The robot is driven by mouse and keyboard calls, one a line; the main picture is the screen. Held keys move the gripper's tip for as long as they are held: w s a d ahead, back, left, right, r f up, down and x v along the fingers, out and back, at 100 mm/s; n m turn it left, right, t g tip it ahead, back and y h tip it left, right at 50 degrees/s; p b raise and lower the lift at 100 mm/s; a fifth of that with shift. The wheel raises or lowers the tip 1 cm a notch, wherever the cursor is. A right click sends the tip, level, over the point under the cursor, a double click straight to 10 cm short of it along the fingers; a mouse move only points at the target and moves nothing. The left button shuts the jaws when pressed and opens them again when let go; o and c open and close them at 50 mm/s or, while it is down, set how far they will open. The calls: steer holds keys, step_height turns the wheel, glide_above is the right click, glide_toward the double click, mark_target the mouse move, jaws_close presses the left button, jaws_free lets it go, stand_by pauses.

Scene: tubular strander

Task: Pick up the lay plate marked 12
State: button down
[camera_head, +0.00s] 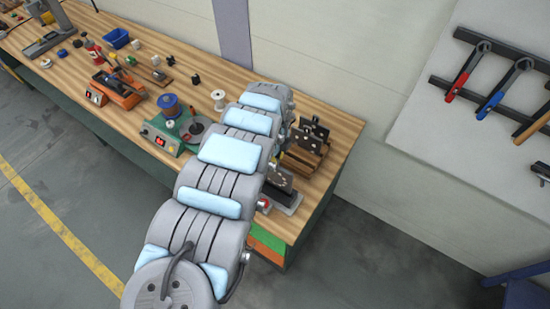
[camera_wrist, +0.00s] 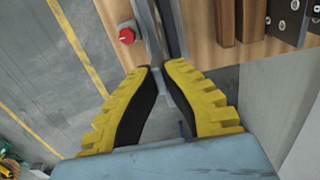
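In the wrist view my gripper (camera_wrist: 160,68) has two yellow fingers with black inner pads, and a gap shows between the tips. A grey stand with a dark upright part (camera_wrist: 152,20), seen nearly edge-on, lies beyond the tips; I cannot tell whether they touch it. In the head view a dark plate with holes (camera_head: 280,183) stands on a grey base near the bench's right end, partly behind my arm. More dark plates (camera_head: 312,132) stand in a wooden rack behind it; one also shows in the wrist view (camera_wrist: 288,18). No number 12 is readable.
A red knob (camera_wrist: 126,36) is beside the stand. The wooden rack (camera_head: 303,160) is close to the right. A green device with spools (camera_head: 165,137) and an orange device (camera_head: 118,92) are left on the bench. Wrenches hang on the wall board (camera_head: 425,130).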

steer(key=shift+r+p, duration=3.1)
steer(key=shift+r, duration=0.8)
steer(key=shift+r+p, duration=0.3)
steer(key=shift+r, duration=1.85)
